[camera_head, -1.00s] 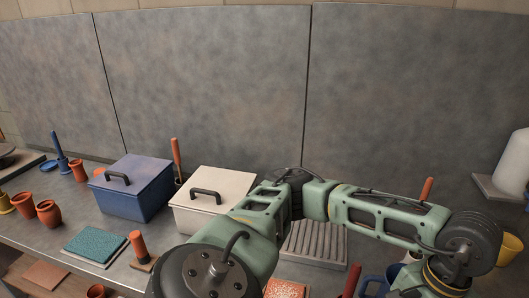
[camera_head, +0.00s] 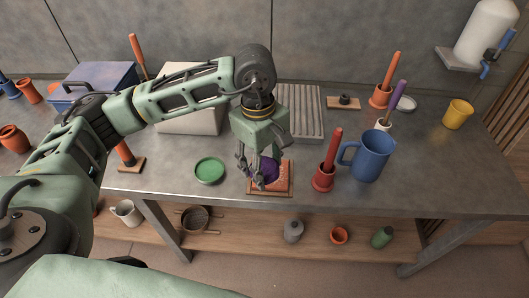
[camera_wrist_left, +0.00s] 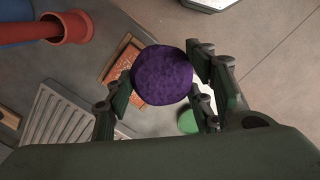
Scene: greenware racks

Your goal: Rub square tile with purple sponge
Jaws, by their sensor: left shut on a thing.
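The square tile (camera_head: 285,182) is orange-red with a pale pattern and lies on a brown board near the front edge of the table. It also shows in the wrist view (camera_wrist_left: 122,64). My left gripper (camera_head: 257,172) points down over the tile's left side, shut on the round purple sponge (camera_head: 267,172). In the wrist view the sponge (camera_wrist_left: 161,75) sits between the two fingers and covers part of the tile. I cannot tell whether the sponge touches the tile. My right gripper is not in view.
A green dish (camera_head: 209,170) lies left of the tile. A red pot (camera_head: 323,181) with an upright red handle and a blue jug (camera_head: 373,156) stand close on its right. A ridged grey tray (camera_head: 305,112) lies behind. The table's right front is clear.

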